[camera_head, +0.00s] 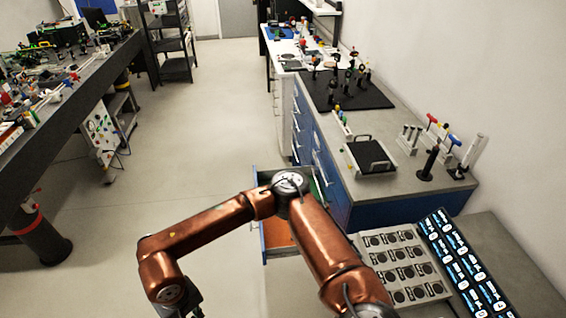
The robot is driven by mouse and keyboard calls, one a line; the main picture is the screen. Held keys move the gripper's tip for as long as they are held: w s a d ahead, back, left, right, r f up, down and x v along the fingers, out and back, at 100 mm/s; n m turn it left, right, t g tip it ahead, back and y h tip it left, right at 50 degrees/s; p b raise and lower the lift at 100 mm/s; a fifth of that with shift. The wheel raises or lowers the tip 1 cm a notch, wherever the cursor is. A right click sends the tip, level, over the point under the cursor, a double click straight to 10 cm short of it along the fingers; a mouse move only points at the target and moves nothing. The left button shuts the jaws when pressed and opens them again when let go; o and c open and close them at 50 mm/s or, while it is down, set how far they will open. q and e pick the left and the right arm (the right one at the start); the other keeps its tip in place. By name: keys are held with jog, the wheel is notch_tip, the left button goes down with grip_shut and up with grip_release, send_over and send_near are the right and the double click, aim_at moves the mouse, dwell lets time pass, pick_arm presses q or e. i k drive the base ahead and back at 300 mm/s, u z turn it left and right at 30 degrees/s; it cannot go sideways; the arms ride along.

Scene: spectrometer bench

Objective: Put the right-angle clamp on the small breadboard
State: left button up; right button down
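I cannot pick out the right-angle clamp. A small dark plate with a pale frame and raised side bars (370,156) lies on the grey bench top; it may be the small breadboard, but I cannot tell for sure. One copper-coloured arm of mine crosses the lower middle, bent at a high joint. No gripper fingers show in the frame, so I see nothing held.
An open blue drawer (265,236) sticks out below the bench, partly hidden by my arm. A large black board (346,91) carries several optics posts. Hex drivers and posts stand right of the small plate. A grey panel of round dark parts (404,268) is nearer.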

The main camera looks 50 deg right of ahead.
aim_at(367, 160)
jog(key=k, duration=0.1)
jog(key=z, duration=1.45)
jog(key=i, duration=1.7)
